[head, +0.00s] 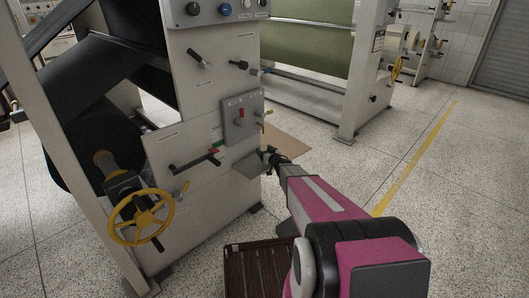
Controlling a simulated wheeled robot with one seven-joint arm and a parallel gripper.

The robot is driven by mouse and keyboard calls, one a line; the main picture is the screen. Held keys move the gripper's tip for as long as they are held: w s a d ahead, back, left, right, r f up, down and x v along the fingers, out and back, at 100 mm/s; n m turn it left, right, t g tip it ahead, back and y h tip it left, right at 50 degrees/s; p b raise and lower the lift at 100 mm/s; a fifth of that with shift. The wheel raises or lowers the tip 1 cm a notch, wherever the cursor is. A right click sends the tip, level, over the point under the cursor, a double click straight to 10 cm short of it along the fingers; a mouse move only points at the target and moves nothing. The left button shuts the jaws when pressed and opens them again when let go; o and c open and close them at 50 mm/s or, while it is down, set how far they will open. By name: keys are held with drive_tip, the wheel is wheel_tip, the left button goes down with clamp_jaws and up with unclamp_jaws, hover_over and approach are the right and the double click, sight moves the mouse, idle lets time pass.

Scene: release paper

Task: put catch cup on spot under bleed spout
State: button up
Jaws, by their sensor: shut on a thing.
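My gripper (270,154) is a small dark shape at the end of my magenta and grey arm, close to the right side of the pale machine frame. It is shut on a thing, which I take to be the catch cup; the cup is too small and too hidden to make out. A small grey ledge (248,166) juts from the machine just left of my gripper. Above it is a grey panel (241,120) with a red lever. A small fitting (267,113) sticks out at the panel's right edge; I cannot tell whether it is the bleed spout.
A yellow handwheel (141,218) and a black roll stand at the left. A black-and-red lever (197,160) sticks out left of the ledge. A dark slatted crate (234,272) is on the floor in front. A brown sheet (287,139) lies behind my gripper. Speckled floor is open at right.

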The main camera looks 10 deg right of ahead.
drive_tip(key=shift+f, duration=0.1)
drive_tip(key=shift+f, duration=0.15)
drive_tip(key=o, duration=0.9)
